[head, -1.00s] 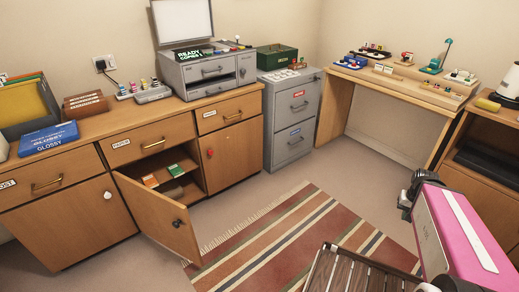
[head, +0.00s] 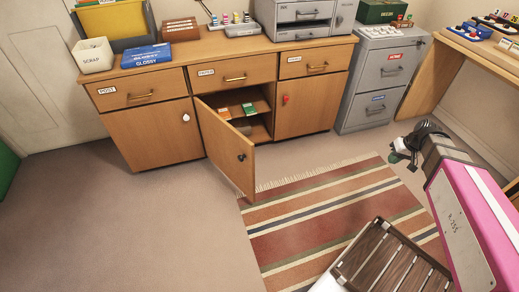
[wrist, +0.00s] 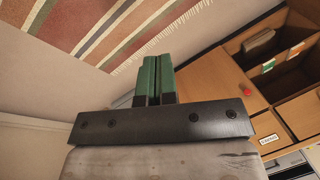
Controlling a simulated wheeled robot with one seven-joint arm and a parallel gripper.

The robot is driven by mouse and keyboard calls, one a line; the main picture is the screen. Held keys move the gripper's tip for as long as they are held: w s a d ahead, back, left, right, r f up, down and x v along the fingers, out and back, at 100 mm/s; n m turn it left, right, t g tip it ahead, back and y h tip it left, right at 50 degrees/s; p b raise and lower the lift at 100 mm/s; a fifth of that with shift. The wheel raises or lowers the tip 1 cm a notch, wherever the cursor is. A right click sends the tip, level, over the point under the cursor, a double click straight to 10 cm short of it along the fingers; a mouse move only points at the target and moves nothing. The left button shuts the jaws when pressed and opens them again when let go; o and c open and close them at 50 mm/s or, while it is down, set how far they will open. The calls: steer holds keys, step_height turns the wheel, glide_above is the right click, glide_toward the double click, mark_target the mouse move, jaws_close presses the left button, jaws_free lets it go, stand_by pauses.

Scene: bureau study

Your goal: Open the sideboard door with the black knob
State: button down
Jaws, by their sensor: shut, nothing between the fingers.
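The sideboard door with the black knob (head: 226,147) stands wide open, swung out from the middle of the wooden sideboard (head: 150,134). The black knob (head: 242,157) is on its face near the free edge. Behind the door, the open compartment shows a shelf with small green and orange boxes (head: 236,110). My gripper (head: 400,153) is to the right of the door, above the floor by the rug, well apart from the knob. In the wrist view my gripper's green fingers (wrist: 154,75) are together with nothing between them. The open compartment also shows in the wrist view.
A striped rug (head: 330,215) lies before the sideboard. The door with the white knob (head: 186,118) and the door with the red knob (head: 285,99) are shut. A grey filing cabinet (head: 383,80) stands right of the sideboard. Bare floor (head: 120,220) is free at left.

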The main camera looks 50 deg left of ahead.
steer(key=s+a+n+g, duration=0.2)
steer(key=s+a+n, duration=0.2)
steer(key=s+a, duration=0.65)
steer(key=s+a+n+g+y, duration=0.1)
steer(key=s+a+n, duration=0.3)
steer(key=a, duration=1.2)
steer(key=s+a+n+g, duration=0.25)
steer(key=s+a, duration=0.55)
steer(key=a, duration=0.5)
steer(key=s+a+f, duration=0.4)
steer(key=s+f, duration=0.3)
steer(key=s, duration=0.2)
steer(key=shift+s+t, duration=0.25)
steer(key=shift+t, duration=0.2)
